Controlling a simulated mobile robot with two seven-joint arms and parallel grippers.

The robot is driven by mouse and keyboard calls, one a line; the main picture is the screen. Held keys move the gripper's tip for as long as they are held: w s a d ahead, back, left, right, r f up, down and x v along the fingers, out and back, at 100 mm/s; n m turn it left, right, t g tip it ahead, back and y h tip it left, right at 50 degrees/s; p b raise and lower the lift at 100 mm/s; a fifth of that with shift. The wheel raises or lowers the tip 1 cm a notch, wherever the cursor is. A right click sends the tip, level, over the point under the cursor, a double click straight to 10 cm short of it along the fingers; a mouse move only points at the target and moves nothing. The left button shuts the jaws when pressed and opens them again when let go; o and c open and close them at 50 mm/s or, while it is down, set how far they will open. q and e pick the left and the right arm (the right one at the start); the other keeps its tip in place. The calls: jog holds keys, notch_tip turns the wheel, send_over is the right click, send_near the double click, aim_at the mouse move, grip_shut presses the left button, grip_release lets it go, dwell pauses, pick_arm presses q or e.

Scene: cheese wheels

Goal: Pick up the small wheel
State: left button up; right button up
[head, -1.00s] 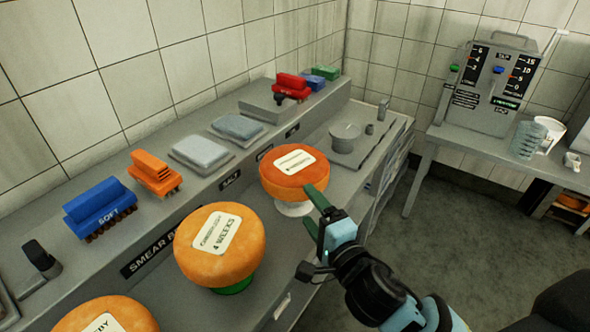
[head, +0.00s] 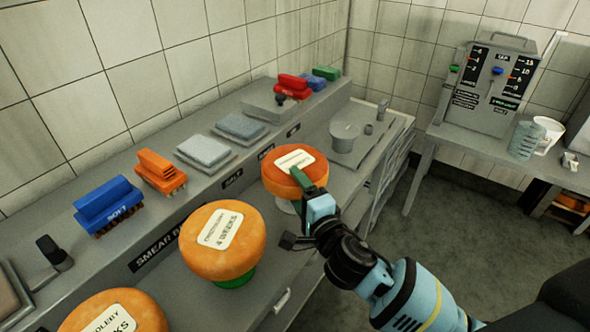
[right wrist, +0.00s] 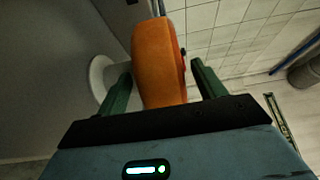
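The small wheel (head: 283,182) is orange with a white label and sits on a white stand (right wrist: 101,76) on the bench, behind the other wheels. My right gripper (head: 303,178) is at its near right side. In the right wrist view the wheel (right wrist: 158,62) stands between the two green fingers of my right gripper (right wrist: 160,88). The fingers are open, with a visible gap on the right side; the left finger is close to the wheel and I cannot tell if it touches. My left gripper is not in view.
A larger wheel (head: 224,245) on a green stand is nearer, and another wheel (head: 112,318) is at the bottom left. Brushes, such as the blue one (head: 108,205), line the raised shelf.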

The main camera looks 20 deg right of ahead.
jog(key=c, duration=1.4)
jog(key=shift+r, duration=0.2)
grip_shut()
jog(key=shift+r, duration=1.75)
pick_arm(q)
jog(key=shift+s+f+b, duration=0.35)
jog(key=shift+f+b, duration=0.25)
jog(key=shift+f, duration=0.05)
pick_arm(e)
jog(key=s+a, duration=0.2)
jog(key=s, duration=0.5)
jog(key=s+a+r, duration=0.1)
jog(key=s, duration=0.7)
jog(key=shift+s+a+r, duration=0.25)
jog(key=shift+a+r, duration=0.05)
jog(key=shift+a, duration=0.1)
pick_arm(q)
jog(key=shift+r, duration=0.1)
pick_arm(e)
jog(key=shift+r, duration=0.2)
